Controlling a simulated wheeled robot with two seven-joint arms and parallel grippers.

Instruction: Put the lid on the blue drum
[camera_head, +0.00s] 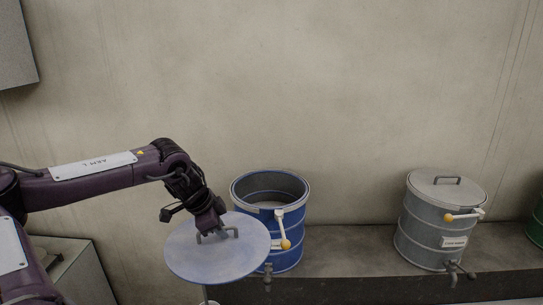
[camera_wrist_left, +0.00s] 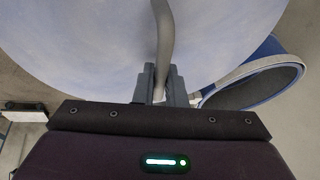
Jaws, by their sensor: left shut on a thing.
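The blue drum (camera_head: 285,238) stands upright on the ledge with its top open. My left gripper (camera_head: 214,233) is shut on the handle of a pale blue round lid (camera_head: 205,265). The lid is tilted and held in front and to the left of the drum, overlapping its lower left side in the picture. In the left wrist view my gripper (camera_wrist_left: 160,90) grips the grey lid handle (camera_wrist_left: 165,40), and the drum's open rim (camera_wrist_left: 262,78) shows at the right. My right gripper is not in view.
A grey drum (camera_head: 432,228) with its lid on stands to the right on the ledge (camera_head: 345,262). A green drum (camera_head: 536,225) is cut off at the right edge. Taps stick out at the drums' bottoms. A wall (camera_head: 290,90) is close behind. The ledge between the drums is clear.

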